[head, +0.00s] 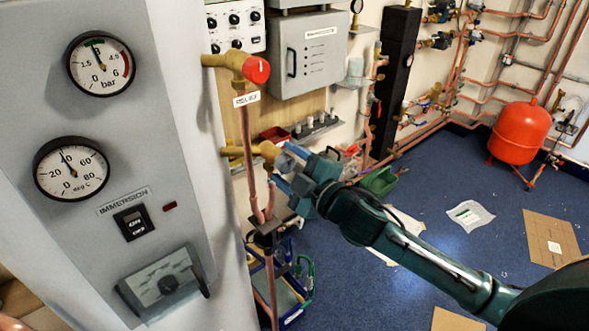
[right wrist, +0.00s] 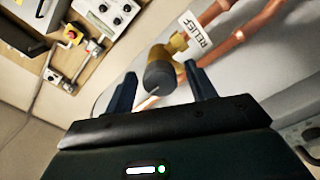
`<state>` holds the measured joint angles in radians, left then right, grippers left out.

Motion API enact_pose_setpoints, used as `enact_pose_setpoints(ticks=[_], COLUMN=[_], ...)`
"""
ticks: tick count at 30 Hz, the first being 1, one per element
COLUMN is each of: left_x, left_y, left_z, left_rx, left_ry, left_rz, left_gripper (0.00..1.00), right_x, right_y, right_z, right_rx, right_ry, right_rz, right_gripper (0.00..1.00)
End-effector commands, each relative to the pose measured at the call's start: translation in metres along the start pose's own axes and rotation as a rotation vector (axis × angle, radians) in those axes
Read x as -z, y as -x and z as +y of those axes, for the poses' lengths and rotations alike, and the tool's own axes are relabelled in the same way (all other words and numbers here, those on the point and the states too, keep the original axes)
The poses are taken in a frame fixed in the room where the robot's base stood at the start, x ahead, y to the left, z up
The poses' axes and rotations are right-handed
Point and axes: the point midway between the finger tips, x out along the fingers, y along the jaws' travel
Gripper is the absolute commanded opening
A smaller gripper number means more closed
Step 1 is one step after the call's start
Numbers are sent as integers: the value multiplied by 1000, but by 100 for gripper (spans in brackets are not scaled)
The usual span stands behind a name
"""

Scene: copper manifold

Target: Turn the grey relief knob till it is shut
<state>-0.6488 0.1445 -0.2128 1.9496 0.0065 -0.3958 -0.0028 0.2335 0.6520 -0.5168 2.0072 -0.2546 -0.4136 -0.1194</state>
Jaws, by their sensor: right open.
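The grey relief knob (right wrist: 160,77) shows in the right wrist view at the end of a brass valve body (right wrist: 178,43). A white tag reading RELIEF (right wrist: 197,33) is beside it. My right gripper (right wrist: 160,71) is open, with one finger on each side of the knob and a visible gap at each side. In the head view my right gripper (head: 284,166) is at the brass valve (head: 262,150) on the copper pipe, and the knob is hidden behind the fingers. I cannot tell how far the knob is turned. My left gripper is out of view.
A red-capped brass valve (head: 256,69) sits above on the same pipework. A grey panel with gauges (head: 140,150) stands close at left. A black pipe clamp (head: 272,228) is below the gripper.

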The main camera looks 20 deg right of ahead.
Motion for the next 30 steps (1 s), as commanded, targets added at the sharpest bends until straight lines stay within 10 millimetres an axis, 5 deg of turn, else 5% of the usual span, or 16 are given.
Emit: enact_pose_setpoints(ticks=[5,18,30], left_x=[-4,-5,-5], left_y=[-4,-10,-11], left_z=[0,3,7], left_rx=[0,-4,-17], left_ry=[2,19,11], left_rz=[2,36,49], left_gripper=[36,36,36], right_x=[-2,-2,0], right_y=[18,103,131], right_z=[-3,-4,0], right_rx=[2,5,1], right_ry=[0,1,1], right_rz=[0,-2,0], right_gripper=[56,56,56])
